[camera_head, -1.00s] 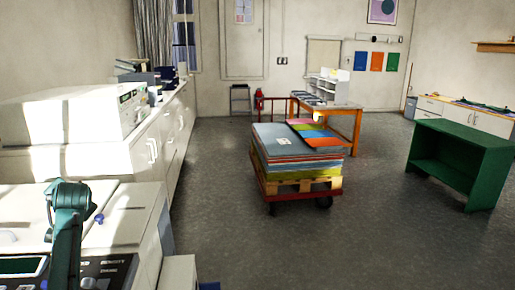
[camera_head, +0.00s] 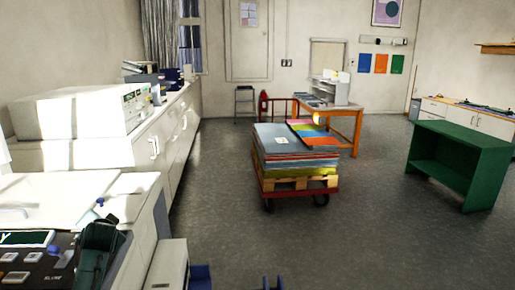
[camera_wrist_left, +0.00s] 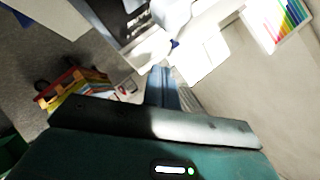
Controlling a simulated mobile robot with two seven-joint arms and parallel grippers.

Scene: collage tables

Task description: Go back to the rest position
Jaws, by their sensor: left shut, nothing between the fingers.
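My left arm (camera_head: 98,252) shows as a dark green link at the lower left of the head view, beside the control panel of a white machine. In the left wrist view my left gripper (camera_wrist_left: 161,84) points away from the camera, with its blue-grey fingers together and nothing between them. In that view the white machine and its dark panel lie beyond the fingertips. Whether any part of the arm touches the machine I cannot tell.
The white machine (camera_head: 75,190) and a long white counter (camera_head: 165,145) line the left side. A red cart (camera_head: 300,195) with stacked coloured sheets stands mid-floor, and a green bench (camera_head: 460,160) at the right. Grey floor (camera_head: 390,225) between them is clear. Blue parts (camera_head: 201,278) are cut off below.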

